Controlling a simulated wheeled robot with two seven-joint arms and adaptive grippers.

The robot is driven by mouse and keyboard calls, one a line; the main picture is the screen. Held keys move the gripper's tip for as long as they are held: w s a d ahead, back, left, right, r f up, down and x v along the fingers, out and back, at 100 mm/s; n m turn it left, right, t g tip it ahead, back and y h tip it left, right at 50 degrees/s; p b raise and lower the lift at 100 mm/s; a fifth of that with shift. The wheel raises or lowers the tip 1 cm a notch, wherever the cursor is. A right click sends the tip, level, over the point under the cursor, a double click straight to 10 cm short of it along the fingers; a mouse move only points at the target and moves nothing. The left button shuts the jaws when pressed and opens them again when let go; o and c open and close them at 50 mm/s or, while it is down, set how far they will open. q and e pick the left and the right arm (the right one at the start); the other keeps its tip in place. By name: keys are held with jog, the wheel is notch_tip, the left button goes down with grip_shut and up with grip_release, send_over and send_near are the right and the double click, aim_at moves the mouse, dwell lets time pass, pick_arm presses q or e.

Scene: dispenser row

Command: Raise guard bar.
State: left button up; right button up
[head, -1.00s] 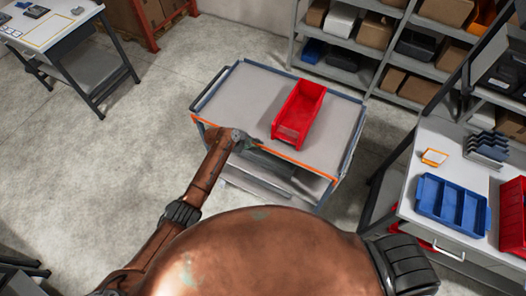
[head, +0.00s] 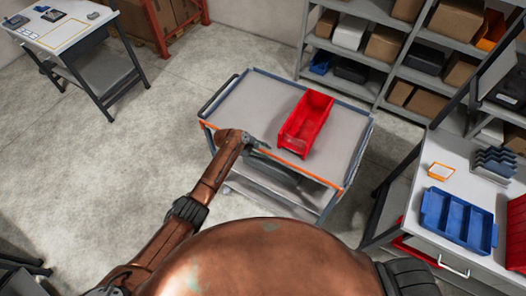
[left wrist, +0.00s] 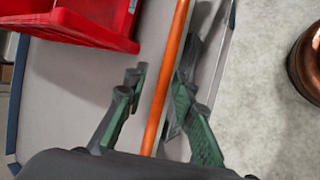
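The guard bar is the thin orange bar (head: 312,176) along the near edge of a grey cart (head: 345,122). In the left wrist view the orange bar (left wrist: 173,62) runs up between the fingers of my left gripper (left wrist: 160,78). The fingers are apart, one on each side of the bar. The right finger is close to it and a gap shows on the left; whether it touches is unclear. In the head view my left gripper (head: 259,145) is at the bar, left of its middle, and hides part of it. My right gripper is not in view.
A red bin (head: 306,122) stands on the cart top behind the bar; it also shows in the left wrist view (left wrist: 70,28). At right is a table with a blue tray (head: 458,220). Shelves (head: 375,92) stand behind the cart. The floor left of the cart is clear.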

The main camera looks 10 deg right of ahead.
pick_arm(q)
jog(key=v, duration=1.2)
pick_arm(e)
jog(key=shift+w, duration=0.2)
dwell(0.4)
